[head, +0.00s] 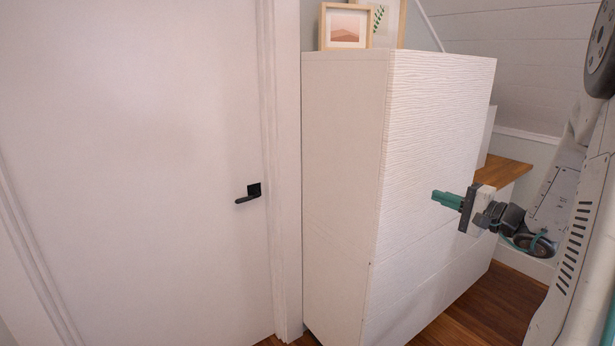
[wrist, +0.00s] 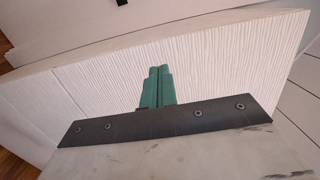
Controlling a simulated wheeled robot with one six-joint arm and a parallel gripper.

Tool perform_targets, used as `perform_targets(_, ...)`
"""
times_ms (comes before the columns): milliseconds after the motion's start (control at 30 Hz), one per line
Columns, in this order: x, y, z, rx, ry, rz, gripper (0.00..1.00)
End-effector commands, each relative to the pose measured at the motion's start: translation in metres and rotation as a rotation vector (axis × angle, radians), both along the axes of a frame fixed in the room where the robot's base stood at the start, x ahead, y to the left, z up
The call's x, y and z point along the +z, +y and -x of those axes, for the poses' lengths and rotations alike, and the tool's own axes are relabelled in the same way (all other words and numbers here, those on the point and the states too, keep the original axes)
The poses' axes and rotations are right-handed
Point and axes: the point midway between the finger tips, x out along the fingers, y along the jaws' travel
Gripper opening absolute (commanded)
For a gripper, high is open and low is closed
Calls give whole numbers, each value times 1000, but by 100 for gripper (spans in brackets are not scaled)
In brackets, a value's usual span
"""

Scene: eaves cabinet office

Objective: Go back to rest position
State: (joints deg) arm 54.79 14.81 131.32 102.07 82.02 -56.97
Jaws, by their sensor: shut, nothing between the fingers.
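My gripper (head: 447,200) has teal fingers and shows at the right of the head view, in front of the cabinet's ridged white front. The wrist view shows the two teal fingers (wrist: 157,86) side by side, closed together with nothing between them. The white cabinet (head: 342,150) stands in the middle of the head view, and its ridged front also fills much of the wrist view (wrist: 215,65). I cannot tell the exact gap between the fingertips and the cabinet front.
A white door (head: 130,150) with a black handle (head: 248,194) is at the left. Small framed pictures (head: 345,27) stand on the cabinet top. A wooden counter (head: 503,171) lies behind at the right. Some wooden floor (head: 490,305) is bare in front of the cabinet.

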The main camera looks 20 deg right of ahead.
Motion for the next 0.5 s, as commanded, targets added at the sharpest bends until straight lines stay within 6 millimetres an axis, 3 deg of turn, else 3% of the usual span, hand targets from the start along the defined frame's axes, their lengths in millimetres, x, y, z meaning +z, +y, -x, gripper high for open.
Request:
perform_targets(167, -2, 1, 0, 6, 31, -49, 0)
perform_targets(267, -22, 20, 10, 86, 151, -116, 0)
perform_targets(367, -35, 56, 31, 212, 312, -137, 0)
perform_targets(500, -40, 130, 67, 435, 567, -53, 0)
